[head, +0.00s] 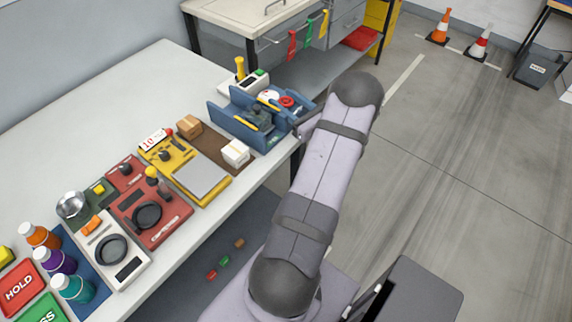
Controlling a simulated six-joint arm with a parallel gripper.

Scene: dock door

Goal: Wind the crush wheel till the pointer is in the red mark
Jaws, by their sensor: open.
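The crush tester, a blue machine (227,121) with upright plates and yellow strips, stands at the far end of the bench. A small red wheel (288,101) on its right side looks like the crush wheel. Next to it is a pale round dial (268,95) with some red on it. The pointer and the red mark are too small to tell apart. A dark block sits between the blue plates. My arm reaches up just right of the machine, and a grey part of it shows near the machine's right edge. I cannot make out my gripper; it seems hidden behind my arm.
On the bench, a white box (235,153) and a brown box (189,126) sit near the machine. A yellow scale (201,178), a red device (148,215) and several bottles are closer. A drawer bench (225,12) stands behind. Floor to the right is mostly clear.

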